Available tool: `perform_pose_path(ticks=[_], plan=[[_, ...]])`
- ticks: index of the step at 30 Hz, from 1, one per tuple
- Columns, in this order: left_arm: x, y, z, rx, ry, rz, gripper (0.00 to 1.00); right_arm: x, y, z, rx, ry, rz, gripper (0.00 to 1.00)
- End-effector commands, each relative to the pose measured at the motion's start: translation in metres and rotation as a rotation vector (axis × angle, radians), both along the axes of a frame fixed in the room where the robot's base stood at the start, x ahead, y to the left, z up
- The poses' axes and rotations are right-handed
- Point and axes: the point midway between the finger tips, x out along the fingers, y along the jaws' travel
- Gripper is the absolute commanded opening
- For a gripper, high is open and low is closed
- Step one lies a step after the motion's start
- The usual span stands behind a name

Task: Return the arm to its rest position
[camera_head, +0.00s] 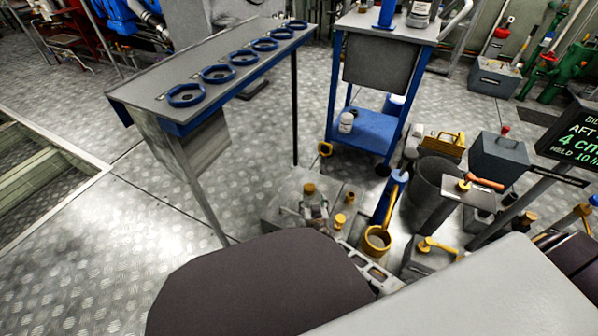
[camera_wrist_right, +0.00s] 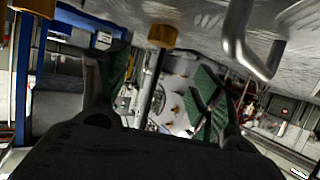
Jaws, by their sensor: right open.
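My right gripper (camera_wrist_right: 165,85) shows in the right wrist view. Its two fingers with green pads stand apart, and nothing is seen gripped between them. A thin dark post with a yellow top (camera_wrist_right: 162,36) appears in line with the gap; I cannot tell its distance. In the head view, dark and pale rounded parts of my own body cover the bottom, and no gripper fingers can be made out clearly. My left gripper is not seen.
A grey bench with several blue rings (camera_head: 218,74) stands at upper left. A blue trolley (camera_head: 363,128) stands at the back. Yellow-capped fittings, a dark bucket (camera_head: 430,185) and a grey box (camera_head: 498,158) crowd the middle and right. A sign (camera_head: 575,140) stands at right. The left floor is clear.

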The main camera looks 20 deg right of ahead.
Motion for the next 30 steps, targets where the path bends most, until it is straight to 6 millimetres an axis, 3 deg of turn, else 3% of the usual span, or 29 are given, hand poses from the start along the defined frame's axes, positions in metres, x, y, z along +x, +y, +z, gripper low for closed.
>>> perform_pose_path(ticks=[14,30], plan=[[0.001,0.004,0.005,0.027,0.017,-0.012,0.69,-0.012,-0.004,0.011,-0.010,0.034,-0.046,0.66],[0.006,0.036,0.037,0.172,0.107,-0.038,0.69,-0.088,-0.013,0.051,-0.020,0.346,-0.140,0.66]])
